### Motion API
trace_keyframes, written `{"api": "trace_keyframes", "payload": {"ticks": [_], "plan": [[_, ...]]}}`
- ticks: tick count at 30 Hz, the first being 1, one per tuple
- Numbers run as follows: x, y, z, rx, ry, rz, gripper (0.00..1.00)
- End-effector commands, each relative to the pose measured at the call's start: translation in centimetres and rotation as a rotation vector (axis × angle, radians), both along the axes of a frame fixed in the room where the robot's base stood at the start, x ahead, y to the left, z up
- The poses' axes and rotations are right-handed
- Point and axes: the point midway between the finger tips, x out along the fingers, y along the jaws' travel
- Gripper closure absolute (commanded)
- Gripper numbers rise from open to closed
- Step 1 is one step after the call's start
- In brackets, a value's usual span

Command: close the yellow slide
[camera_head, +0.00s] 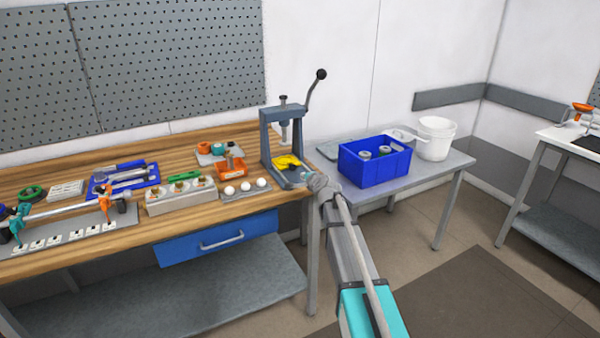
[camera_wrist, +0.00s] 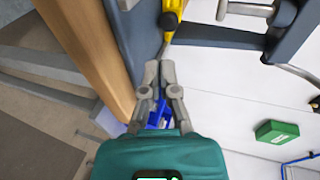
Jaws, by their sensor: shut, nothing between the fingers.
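The yellow slide (camera_head: 287,162) sits low on the blue-grey lever press (camera_head: 267,140), at the right end of the wooden bench. In the wrist view the slide (camera_wrist: 172,14) shows at the top edge, partly cut off, with a thin end pointing toward my fingertips. My gripper (camera_wrist: 160,66) is shut and empty, with its tips just short of that end; I cannot tell whether they touch. In the head view my gripper (camera_head: 318,181) is at the bench's right edge, right of the press base. My arm reaches in from below.
A blue crate (camera_head: 375,172) and a white bucket (camera_head: 435,138) stand on the grey side table to the right. An orange tray (camera_head: 232,167) and white balls (camera_head: 246,187) lie left of the press. The blue drawer (camera_head: 215,238) is under the bench top.

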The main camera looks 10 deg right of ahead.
Motion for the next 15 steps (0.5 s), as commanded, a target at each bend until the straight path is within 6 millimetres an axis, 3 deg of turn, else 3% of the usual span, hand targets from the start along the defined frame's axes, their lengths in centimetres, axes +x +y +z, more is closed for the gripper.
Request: {"api": "trace_keyframes", "payload": {"ticks": [1,6,15], "plan": [[-1.1,-0.2,0.5,0.001,0.000,-0.001,1.00],[-2.9,-0.6,1.1,0.002,0.000,-0.001,1.00],[-3.8,-0.9,1.3,0.000,0.000,0.001,1.00]]}}
